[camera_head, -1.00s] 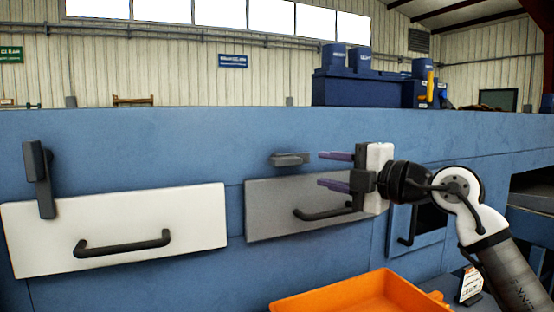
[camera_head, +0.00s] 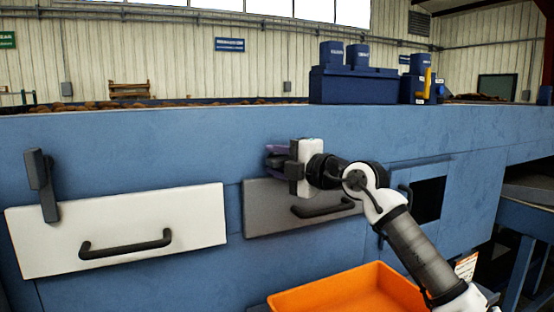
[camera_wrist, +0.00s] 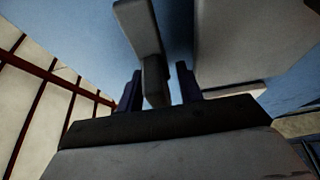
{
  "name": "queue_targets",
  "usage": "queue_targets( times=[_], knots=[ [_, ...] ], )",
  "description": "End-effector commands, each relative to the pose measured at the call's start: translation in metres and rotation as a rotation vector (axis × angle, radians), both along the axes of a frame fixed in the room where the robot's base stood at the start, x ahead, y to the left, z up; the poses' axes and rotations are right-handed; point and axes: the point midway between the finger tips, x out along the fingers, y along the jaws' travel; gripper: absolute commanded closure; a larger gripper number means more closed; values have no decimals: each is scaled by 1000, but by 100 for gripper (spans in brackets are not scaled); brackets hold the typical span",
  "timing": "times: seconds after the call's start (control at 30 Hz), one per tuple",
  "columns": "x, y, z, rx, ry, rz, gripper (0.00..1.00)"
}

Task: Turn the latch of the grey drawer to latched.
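The grey drawer (camera_head: 262,222) is flush in the blue machine front, with a black bar handle (camera_head: 322,209). Its latch, a grey lever, lies roughly level above the drawer's top edge in the earlier head view; now my gripper (camera_head: 277,157) mostly hides it there. In the wrist view the latch (camera_wrist: 143,35) runs between my two dark purple fingers (camera_wrist: 159,90), one on each side. A narrow gap shows beside the right finger; contact on the left is unclear. The fingers are apart. The grey drawer face (camera_wrist: 235,40) lies to the right of the latch.
A white drawer (camera_head: 60,243) is at the left, its dark latch (camera_head: 41,185) upright across its top edge. An orange bin (camera_head: 350,290) stands below the grey drawer. A dark opening (camera_head: 428,200) is to the right. Blue motor housings (camera_head: 355,85) sit on top.

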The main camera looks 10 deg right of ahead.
Motion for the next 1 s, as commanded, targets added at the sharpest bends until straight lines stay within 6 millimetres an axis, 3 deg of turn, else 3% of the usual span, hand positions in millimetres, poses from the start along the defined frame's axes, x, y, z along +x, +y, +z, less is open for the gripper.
queue_targets(
  times=[0.1,0.37,0.77,1.0],
  knots=[
    [0,0,0,0,0,0,65],
    [0,0,0,0,0,0,99],
    [-1,0,-1,22,5,1,100],
    [-1,0,-3,129,26,0,100]
  ],
)
